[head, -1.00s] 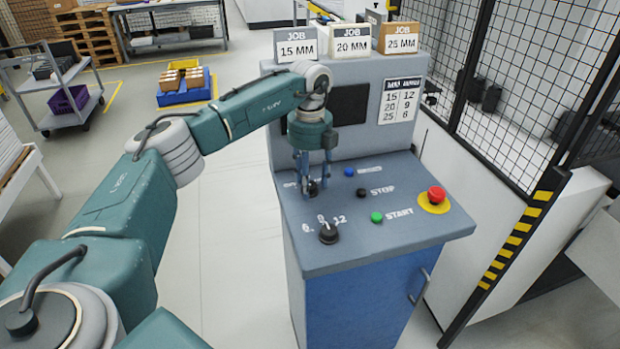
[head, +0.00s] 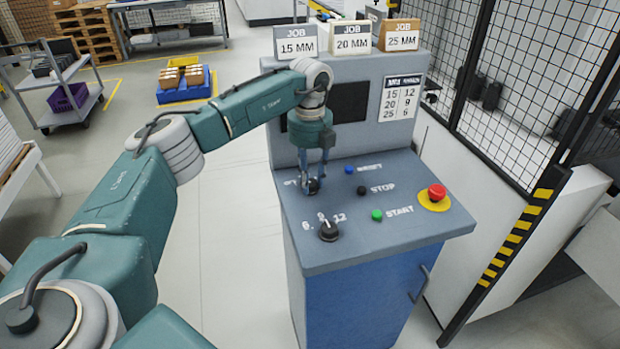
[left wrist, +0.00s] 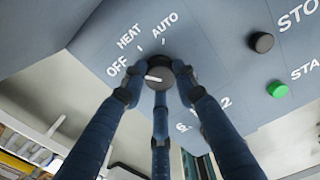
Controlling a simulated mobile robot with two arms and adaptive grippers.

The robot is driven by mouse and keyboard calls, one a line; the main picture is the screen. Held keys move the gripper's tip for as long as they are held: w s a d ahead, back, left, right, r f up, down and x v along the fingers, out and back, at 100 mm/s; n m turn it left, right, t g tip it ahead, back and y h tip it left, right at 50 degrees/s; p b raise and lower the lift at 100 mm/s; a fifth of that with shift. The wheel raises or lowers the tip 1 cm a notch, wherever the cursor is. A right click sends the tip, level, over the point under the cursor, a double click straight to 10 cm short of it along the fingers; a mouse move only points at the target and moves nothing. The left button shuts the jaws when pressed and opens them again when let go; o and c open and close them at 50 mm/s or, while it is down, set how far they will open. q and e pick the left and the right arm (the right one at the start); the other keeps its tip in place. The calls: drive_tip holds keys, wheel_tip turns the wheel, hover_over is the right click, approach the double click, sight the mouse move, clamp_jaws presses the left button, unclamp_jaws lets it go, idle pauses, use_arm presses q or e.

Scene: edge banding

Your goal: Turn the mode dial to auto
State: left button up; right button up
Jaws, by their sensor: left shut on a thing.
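The mode dial (left wrist: 158,76) is a dark round knob with a white pointer mark, on the console's sloped top. In the left wrist view its labels OFF, HEAT and AUTO arc around it, and the pointer mark faces left, on the OFF side and away from AUTO. My left gripper (left wrist: 156,84) is shut on the dial, its blue fingers around the knob. In the head view the left gripper (head: 314,183) comes down on the dial at the panel's left, and its fingers hide much of the knob and labels. My right gripper is not in view.
A second black dial (head: 329,232) marked 6, 9, 12 sits just in front. Blue (head: 349,170), black STOP (head: 362,192) and green START (head: 377,215) buttons and a red emergency button (head: 436,193) lie to the right. Job blocks (head: 351,37) stand on the console top.

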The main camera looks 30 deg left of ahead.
use_arm(q)
drive_tip(key=m, duration=0.4)
drive_tip(key=shift+r, duration=0.1)
drive_tip(key=m, duration=0.4)
drive_tip(key=shift+w+m, duration=0.1)
drive_tip(key=shift+m, duration=0.3)
drive_tip(key=m, duration=0.5)
drive_tip(key=shift+m, duration=1.2)
drive_tip(key=shift+r, duration=0.1)
drive_tip(key=o, duration=1.1)
drive_tip(key=shift+o, duration=0.2)
